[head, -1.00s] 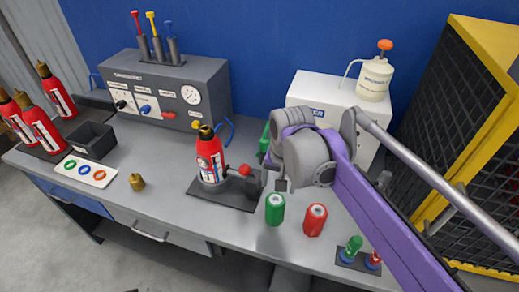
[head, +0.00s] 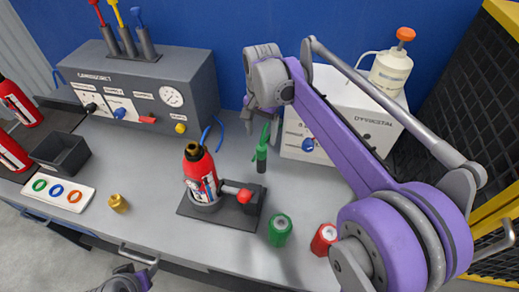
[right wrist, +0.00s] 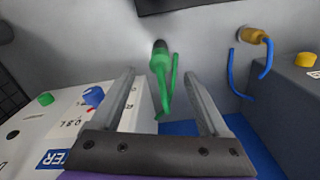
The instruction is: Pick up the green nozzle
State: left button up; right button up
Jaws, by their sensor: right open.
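The green nozzle (head: 262,152) has a black lower end and a green handle. It stands black end down over the bench, left of the white box. In the right wrist view the green nozzle (right wrist: 160,62) shows ahead, between the lines of the two fingers. My right gripper (head: 262,120) is open just above the nozzle, its fingers (right wrist: 160,78) spread on either side of the green part, not closed on it. A grey and purple part of my left arm (head: 128,280) shows at the bottom left edge; its jaws are not clear.
A red extinguisher (head: 200,175) stands on a dark stand left of the nozzle. A green canister (head: 279,230) and a red canister (head: 323,239) stand nearer the front. The white box (head: 300,148) is close on the right. A grey gauge panel (head: 140,90) stands at the back left.

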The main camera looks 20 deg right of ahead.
aim_at(261, 146)
jog(key=shift+s+f, duration=0.2)
jog(key=shift+f, duration=0.7)
jog(key=shift+w+f, duration=0.15)
jog(key=shift+f, duration=1.2)
jog(key=shift+w+f, duration=0.15)
jog(key=shift+f, duration=1.2)
grip_shut()
